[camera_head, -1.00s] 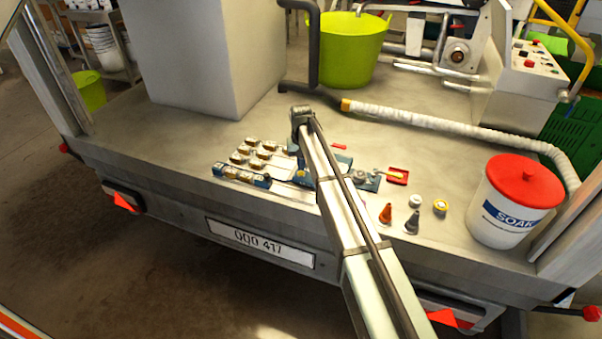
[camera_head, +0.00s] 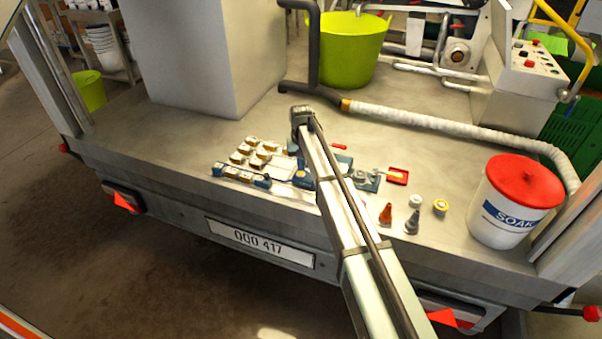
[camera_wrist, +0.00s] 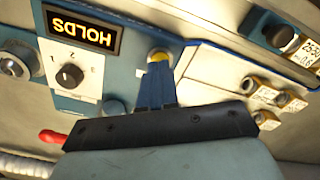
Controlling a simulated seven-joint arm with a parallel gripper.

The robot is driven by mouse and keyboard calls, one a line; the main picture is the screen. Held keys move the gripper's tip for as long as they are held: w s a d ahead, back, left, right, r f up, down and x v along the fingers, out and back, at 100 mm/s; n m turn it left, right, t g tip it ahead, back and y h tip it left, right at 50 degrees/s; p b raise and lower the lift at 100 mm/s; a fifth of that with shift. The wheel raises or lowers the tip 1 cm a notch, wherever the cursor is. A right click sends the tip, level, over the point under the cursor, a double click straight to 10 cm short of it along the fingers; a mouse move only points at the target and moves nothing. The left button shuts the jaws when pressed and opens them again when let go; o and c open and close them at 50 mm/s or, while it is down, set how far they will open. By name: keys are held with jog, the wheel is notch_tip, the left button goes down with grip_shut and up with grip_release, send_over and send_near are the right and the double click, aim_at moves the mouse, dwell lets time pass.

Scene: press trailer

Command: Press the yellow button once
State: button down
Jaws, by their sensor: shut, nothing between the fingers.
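The yellow button (camera_wrist: 158,55) shows in the wrist view on a blue panel (camera_wrist: 190,60), right at my fingertips and partly hidden by them. My gripper (camera_wrist: 158,68) is shut and empty, its blue fingers together and pointing at the button. I cannot tell whether the tips touch it or whether it is pressed in. In the head view my arm covers much of the panel, and I cannot make out the button there.
Beside the button are a lit display (camera_wrist: 82,30), a black selector knob (camera_wrist: 70,75) and a red-handled part (camera_wrist: 52,137). Several small blocks (camera_wrist: 265,88) lie to the right. In the head view, a lidded white bucket (camera_head: 512,205) and a green tub (camera_head: 352,50) stand on the trailer bed.

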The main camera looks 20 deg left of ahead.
aim_at(301, 173)
jog(key=shift+f, duration=0.15)
dwell(0.5)
jog(key=shift+f, duration=0.45)
jog(key=shift+f, duration=0.3)
dwell(0.5)
notch_tip(301, 173, up, 11)
dwell(1.4)
dwell(0.5)
